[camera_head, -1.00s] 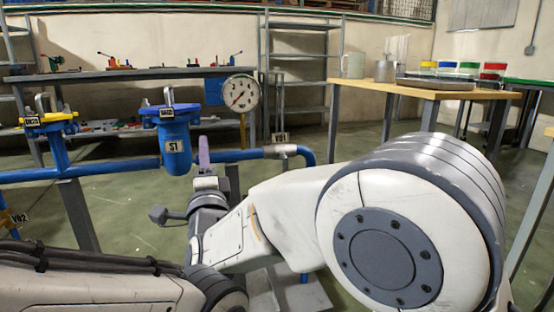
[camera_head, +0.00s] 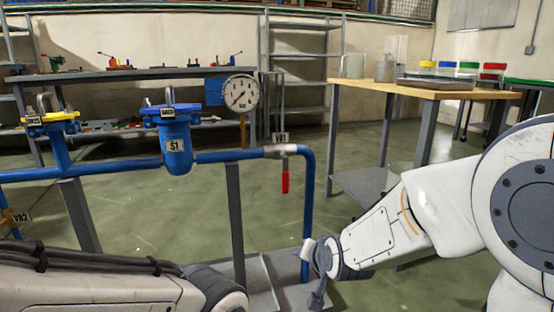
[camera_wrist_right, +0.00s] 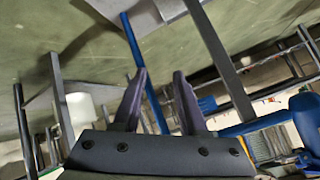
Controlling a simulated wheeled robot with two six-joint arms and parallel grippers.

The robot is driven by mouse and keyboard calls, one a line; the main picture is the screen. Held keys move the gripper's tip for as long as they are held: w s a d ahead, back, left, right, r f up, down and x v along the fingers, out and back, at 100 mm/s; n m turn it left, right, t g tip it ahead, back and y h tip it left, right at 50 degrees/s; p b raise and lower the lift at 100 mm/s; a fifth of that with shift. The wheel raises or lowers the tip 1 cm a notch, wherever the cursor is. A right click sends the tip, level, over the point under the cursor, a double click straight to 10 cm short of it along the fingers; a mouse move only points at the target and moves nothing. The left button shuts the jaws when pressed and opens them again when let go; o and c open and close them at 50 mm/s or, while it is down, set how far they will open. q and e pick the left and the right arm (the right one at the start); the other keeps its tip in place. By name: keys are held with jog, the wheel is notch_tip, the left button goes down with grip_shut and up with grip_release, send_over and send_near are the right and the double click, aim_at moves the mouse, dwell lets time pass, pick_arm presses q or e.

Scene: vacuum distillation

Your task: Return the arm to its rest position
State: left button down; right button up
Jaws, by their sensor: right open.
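My right arm (camera_head: 370,240) comes in from the right in the head view, its white forearm reaching down and left to the dark wrist. The wrist is close to the foot of the blue pipe; the fingers do not show there. In the right wrist view my right gripper (camera_wrist_right: 160,74) is open and empty, its two dark purple fingers apart. My left arm (camera_head: 100,285) lies along the bottom left of the head view; its gripper is out of frame.
Blue piping (camera_head: 308,200) with filter S1 (camera_head: 175,140), a gauge (camera_head: 240,92) and valve VB1's red handle (camera_head: 285,182) stands ahead. A wooden-top table (camera_head: 450,94) holding a tray and containers is at the right. Green floor is clear between them.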

jog(key=s+d+f+n+g+h, duration=0.1)
jog(key=s+d+f+n+g, duration=0.1)
jog(key=s+d+f+g, duration=0.35)
jog(key=s+d+f+n+g+h, duration=0.1)
jog(key=s+d+f+n+g, duration=0.1)
jog(key=s+d, duration=0.65)
jog(key=s+a+r+n+g+p, duration=0.1)
jog(key=s+a+r+n+p, duration=0.1)
jog(key=s+a+r+p, duration=0.45)
jog(key=s+a+r+n+g+p, duration=0.1)
jog(key=s+a+r+n+p, duration=0.25)
jog(key=r+p, duration=0.65)
jog(key=s+a+r+n+p, duration=0.2)
jog(key=s+a+r+p, duration=0.35)
jog(key=r, duration=0.55)
notch_tip(320, 180, up, 36)
jog(key=p, duration=3.6)
jog(key=shift+a+y+p, duration=0.3)
jog(key=shift+a+y, duration=0.05)
jog(key=shift+y, duration=0.05)
